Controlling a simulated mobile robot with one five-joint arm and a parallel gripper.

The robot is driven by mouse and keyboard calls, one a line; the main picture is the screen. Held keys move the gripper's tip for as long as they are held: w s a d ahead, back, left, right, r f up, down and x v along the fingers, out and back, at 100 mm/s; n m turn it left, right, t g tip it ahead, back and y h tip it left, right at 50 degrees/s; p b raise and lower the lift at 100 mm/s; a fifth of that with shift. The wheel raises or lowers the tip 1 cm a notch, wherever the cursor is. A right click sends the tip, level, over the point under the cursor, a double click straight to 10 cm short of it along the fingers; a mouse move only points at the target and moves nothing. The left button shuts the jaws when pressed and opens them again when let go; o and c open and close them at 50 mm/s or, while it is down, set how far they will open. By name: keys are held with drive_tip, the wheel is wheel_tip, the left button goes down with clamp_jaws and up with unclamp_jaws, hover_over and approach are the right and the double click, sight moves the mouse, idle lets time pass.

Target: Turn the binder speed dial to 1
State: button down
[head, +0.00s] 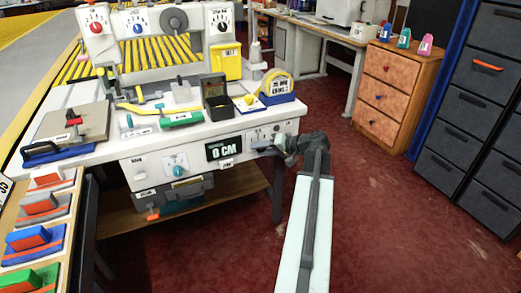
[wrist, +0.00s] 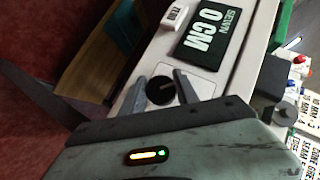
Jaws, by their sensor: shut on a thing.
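A dark round knob (wrist: 161,90) sits on the white front panel of the machine, beside the black display reading 0 CM (wrist: 204,37). My gripper (wrist: 161,91) has its two grey fingers on either side of the knob and is shut on it. In the head view my gripper (head: 272,150) is at the right end of the machine's front, right of the display (head: 224,148), and hides the knob. I cannot read a scale or setting around the knob, or a label naming it as binder speed.
A teal knob (head: 178,170) is left of the display. Red (head: 95,27), blue (head: 137,27) and black (head: 219,20) dials are on the upper panel. A wooden drawer cabinet (head: 399,90) stands right; red floor between is clear.

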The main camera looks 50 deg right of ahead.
drive_tip(key=c, duration=0.9)
unclamp_jaws()
drive_tip(key=p+v, duration=0.3)
drive_tip(key=v, duration=0.4)
drive_tip(key=shift+s+r, duration=0.15)
drive_tip(key=shift+s, duration=0.2)
